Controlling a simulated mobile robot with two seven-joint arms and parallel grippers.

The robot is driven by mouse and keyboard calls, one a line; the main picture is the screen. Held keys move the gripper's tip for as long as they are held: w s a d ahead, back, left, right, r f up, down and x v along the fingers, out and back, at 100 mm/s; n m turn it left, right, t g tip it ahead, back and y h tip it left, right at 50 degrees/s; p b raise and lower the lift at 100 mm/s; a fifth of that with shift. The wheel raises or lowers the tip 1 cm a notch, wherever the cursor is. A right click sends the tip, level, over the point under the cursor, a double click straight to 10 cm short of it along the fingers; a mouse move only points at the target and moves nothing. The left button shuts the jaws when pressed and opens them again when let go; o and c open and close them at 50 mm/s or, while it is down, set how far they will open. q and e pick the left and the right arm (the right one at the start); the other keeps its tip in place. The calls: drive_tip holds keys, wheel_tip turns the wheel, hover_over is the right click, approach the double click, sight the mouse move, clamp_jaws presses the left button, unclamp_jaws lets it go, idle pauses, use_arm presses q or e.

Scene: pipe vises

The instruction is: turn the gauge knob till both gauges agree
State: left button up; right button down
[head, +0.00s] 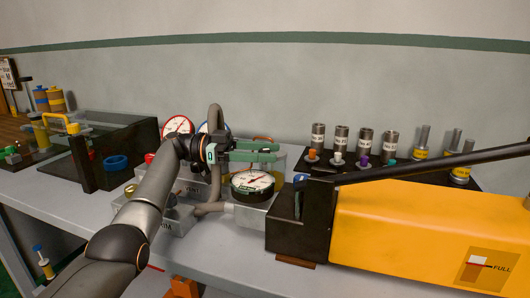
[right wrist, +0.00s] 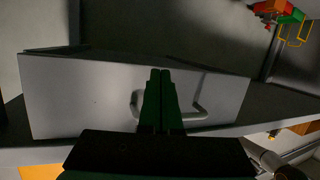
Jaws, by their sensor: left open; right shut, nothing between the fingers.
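A white-faced gauge with a dark rim (head: 252,182) and a red needle sits on a grey block. Behind it stand a red-rimmed gauge (head: 178,126) and a blue-rimmed gauge (head: 204,128), the latter partly hidden by my left gripper. The dial readings are too small to compare. A red knob (head: 150,158) shows left of my arm; I cannot tell whether it is the gauge knob. My left gripper (head: 277,151) is open and empty, with its green fingers above the dark-rimmed gauge. My right gripper (right wrist: 160,71) is shut and empty before a grey panel in the right wrist view.
A yellow machine (head: 410,225) with a long black lever (head: 440,162) fills the right of the bench. Several metal cylinders (head: 341,138) stand in a black rack behind it. A blue ring (head: 116,162) lies at left. The grey panel (right wrist: 75,95) has a bar handle (right wrist: 203,111).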

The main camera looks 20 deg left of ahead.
sight(265, 151)
use_arm(q)
drive_tip(key=shift+r, duration=0.15)
drive_tip(key=shift+r, duration=0.35)
wheel_tip(265, 151, up, 2)
drive_tip(key=shift+r, duration=0.2)
drive_tip(key=shift+s+d+r, duration=0.15)
drive_tip(key=shift+s+r, duration=0.05)
drive_tip(key=shift+s, duration=0.15)
drive_tip(key=s+d+r, duration=0.3)
drive_tip(key=s+r, duration=0.6)
drive_tip(key=s, duration=0.3)
drive_tip(key=shift+s+d, duration=0.35)
drive_tip(key=shift+s, duration=0.05)
use_arm(e)
drive_tip(key=shift+r, duration=0.2)
use_arm(q)
drive_tip(key=shift+r, duration=0.1)
use_arm(e)
drive_tip(key=shift+f, duration=0.1)
